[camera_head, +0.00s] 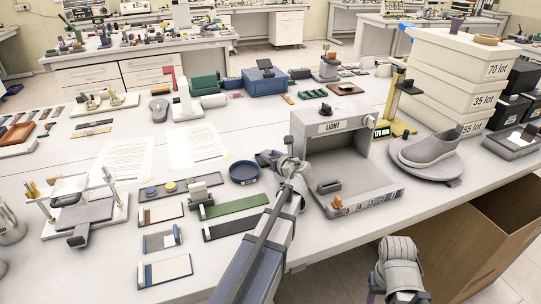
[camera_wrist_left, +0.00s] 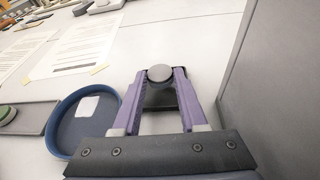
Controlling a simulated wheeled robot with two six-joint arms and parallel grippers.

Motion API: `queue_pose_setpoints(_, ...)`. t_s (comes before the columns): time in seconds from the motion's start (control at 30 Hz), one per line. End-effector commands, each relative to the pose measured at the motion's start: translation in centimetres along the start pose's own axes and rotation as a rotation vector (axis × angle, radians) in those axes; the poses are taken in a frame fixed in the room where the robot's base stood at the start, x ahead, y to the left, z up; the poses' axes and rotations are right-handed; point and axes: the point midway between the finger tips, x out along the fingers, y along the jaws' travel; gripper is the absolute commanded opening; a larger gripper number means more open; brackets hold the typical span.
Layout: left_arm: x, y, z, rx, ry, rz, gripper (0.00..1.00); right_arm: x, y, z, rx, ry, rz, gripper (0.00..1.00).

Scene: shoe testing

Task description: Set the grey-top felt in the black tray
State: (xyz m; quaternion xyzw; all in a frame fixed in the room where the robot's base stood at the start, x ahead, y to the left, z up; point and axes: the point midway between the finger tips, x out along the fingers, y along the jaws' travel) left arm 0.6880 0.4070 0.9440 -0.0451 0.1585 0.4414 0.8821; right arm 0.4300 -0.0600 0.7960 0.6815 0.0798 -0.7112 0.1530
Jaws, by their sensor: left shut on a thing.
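My left gripper (camera_head: 267,158) reaches over the table between the round blue dish and the light box. In the left wrist view its purple fingers (camera_wrist_left: 160,78) are shut on the grey-top felt (camera_wrist_left: 159,73), a small round piece with a pale grey top. A dark, square-edged shape (camera_wrist_left: 160,98) shows between the fingers just below the felt; I cannot tell whether it is a tray or part of the felt. A long dark tray (camera_head: 178,189) with coloured round pieces lies left of the gripper. Its end shows in the left wrist view (camera_wrist_left: 38,117) with a green piece.
The blue dish (camera_head: 244,172) is close on the gripper's left. The grey light box (camera_head: 345,165) stands close on its right, its wall tall in the wrist view (camera_wrist_left: 275,75). Paper sheets (camera_head: 197,146) lie behind. A shoe (camera_head: 428,150) rests farther right.

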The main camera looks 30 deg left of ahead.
Motion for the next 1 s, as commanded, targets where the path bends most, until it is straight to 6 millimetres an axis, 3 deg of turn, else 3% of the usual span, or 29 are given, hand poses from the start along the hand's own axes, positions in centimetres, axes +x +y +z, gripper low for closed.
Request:
queue_pose_setpoints(0.77,0.6,-0.1,-1.8,0.0,0.0,0.0,0.0,1.9,-0.2,-0.1,0.0,0.0,0.0,0.5)
queue_pose_setpoints(0.8,0.6,-0.1,-1.7,0.0,0.0,0.0,0.45,1.8,-0.2,-0.1,0.0,0.0,0.0,0.5)
queue_pose_setpoints(1.0,0.6,-0.1,-1.7,0.0,0.0,0.0,0.68,1.8,-0.2,-0.1,0.0,0.0,0.0,0.5)
